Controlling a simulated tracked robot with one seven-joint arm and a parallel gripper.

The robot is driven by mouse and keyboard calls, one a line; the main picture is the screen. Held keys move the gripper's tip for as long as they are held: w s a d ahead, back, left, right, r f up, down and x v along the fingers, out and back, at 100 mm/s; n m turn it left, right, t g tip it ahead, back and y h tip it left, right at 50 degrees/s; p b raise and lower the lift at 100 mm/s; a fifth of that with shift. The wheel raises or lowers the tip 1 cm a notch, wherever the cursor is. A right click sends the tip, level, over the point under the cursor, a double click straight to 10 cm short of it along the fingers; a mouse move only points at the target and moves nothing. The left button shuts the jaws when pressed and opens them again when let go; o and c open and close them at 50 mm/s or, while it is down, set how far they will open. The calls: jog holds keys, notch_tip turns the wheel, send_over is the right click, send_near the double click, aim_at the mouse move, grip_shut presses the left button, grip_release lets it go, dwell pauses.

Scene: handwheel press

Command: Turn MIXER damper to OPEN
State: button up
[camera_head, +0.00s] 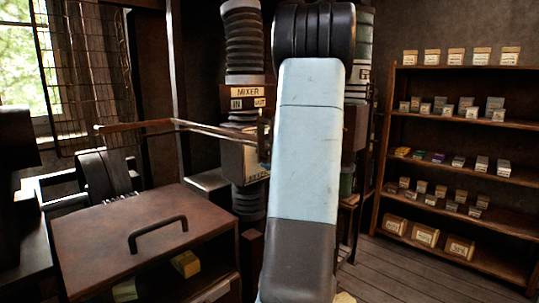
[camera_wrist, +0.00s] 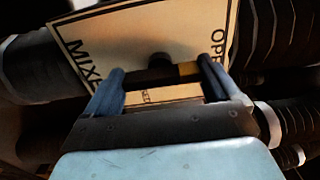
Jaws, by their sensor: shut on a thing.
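In the wrist view, a pale plate (camera_wrist: 125,40) with a black border reads "MIX…" at left and "OPE…" at right; the rest of its lettering is cut off or covered. A dark damper lever (camera_wrist: 152,75) with a brass-coloured part lies in front of it. My gripper (camera_wrist: 161,68) has its two blue fingers on either side of this lever and is shut on it. In the head view, the MIXER sign (camera_head: 248,92) hangs on a black ribbed duct, above a pale plate (camera_head: 256,162) partly covered by my arm. My gripper is hidden there.
A brown cabinet (camera_head: 90,232) with a black handle stands at front left. A thin brown bar (camera_head: 150,123) runs across toward the duct. Shelves (camera_head: 455,125) with small boxes stand at right. Wooden floor (camera_head: 385,270) is clear before them.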

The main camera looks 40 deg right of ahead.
jog(key=shift+a+f, duration=0.1)
jog(key=shift+f, duration=0.15)
jog(key=o, duration=0.7)
jog(key=shift+o, duration=0.4)
jog(key=shift+r, duration=0.1)
jog(key=shift+s, duration=0.1)
